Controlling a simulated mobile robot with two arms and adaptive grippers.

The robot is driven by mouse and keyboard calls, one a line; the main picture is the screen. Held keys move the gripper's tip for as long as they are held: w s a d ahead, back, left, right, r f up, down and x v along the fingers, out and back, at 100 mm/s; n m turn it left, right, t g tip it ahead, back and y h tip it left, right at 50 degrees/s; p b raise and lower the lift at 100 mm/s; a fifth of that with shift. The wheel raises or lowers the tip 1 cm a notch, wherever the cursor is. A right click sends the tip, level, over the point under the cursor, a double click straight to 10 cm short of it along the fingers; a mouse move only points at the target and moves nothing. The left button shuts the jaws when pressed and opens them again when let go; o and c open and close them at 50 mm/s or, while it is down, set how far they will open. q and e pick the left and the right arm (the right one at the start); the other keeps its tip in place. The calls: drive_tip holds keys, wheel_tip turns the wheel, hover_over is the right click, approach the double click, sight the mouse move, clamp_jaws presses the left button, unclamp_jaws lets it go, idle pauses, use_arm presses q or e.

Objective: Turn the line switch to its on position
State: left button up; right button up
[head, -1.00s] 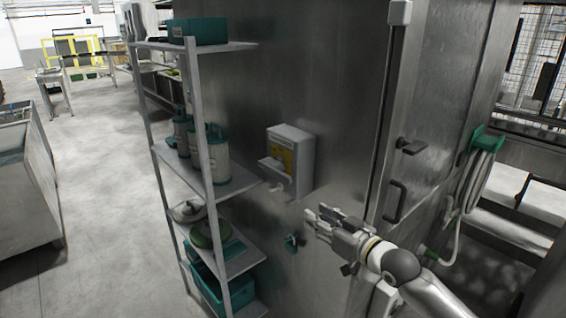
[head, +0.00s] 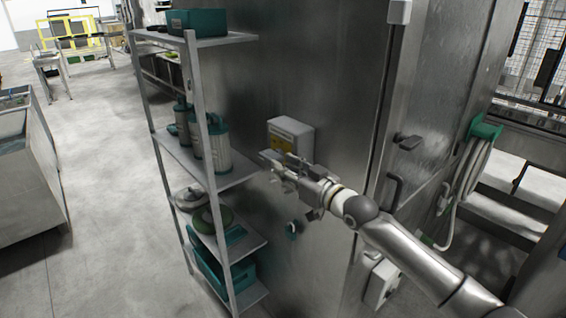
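A pale grey switch box (head: 292,132) with a yellow panel is mounted on the steel cabinet wall, right of the shelf rack. My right gripper (head: 270,167) is in front of the lower part of this box, its fingers pointing left. The fingers look spread apart, with nothing clearly held between them. The gripper hides the lower front of the box and its lever, so I cannot tell whether it touches them. My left gripper is not in view.
A grey shelf rack (head: 170,145) with canisters (head: 216,148) and teal bins (head: 197,21) stands close left of the gripper. Door handles (head: 394,190) and a green hose reel (head: 485,130) are on the right.

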drive_tip(key=shift+x, duration=0.8)
clamp_jaws()
